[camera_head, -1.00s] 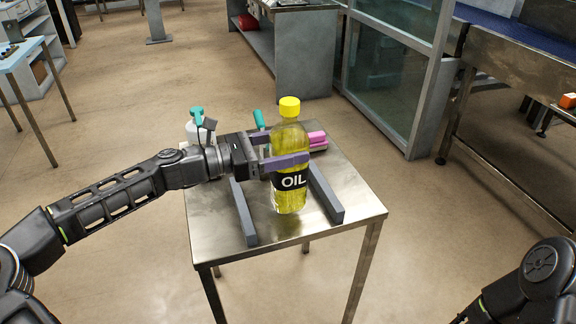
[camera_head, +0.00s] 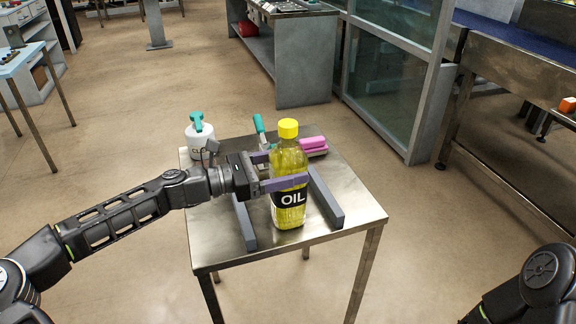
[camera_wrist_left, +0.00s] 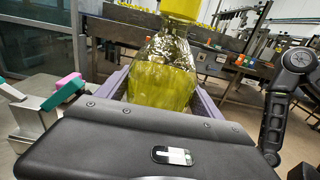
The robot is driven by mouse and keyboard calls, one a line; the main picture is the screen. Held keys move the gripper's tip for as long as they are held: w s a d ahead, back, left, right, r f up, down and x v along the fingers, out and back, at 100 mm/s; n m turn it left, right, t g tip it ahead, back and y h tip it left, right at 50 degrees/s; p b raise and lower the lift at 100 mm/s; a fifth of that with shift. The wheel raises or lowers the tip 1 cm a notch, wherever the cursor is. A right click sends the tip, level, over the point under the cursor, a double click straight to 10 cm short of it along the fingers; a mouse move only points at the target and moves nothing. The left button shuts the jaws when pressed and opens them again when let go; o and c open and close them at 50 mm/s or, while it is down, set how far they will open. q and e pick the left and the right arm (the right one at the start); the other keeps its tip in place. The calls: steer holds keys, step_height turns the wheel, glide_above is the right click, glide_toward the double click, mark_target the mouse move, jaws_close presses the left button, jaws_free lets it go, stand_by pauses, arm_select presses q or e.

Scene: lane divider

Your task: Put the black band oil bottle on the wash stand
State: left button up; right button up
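The black band oil bottle (camera_head: 290,160) is clear with yellow oil, a yellow cap and a black "OIL" label. It is upright between two grey bars on the small steel stand (camera_head: 225,243); its base looks at or very near the top. My left gripper (camera_head: 284,172) has its purple fingers on both sides of the bottle's body, apparently shut on it. The left wrist view shows the bottle (camera_wrist_left: 160,82) between the fingers, its base hidden behind the gripper body. My right arm shows at lower right; its gripper is out of view.
A white bottle with a teal top (camera_head: 199,138) stands at the stand's back left. A pink block (camera_head: 313,143) and a teal-handled tool (camera_head: 259,125) lie behind the oil bottle. The grey bars (camera_head: 326,197) flank the bottle. The stand's front right is bare.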

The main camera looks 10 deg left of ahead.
arm_select(q)
steer(key=o, duration=0.3)
steer(key=shift+o, duration=0.2)
steer(key=shift+a, duration=0.1)
steer(key=v, duration=1.2)
steer(key=shift+p, duration=0.45)
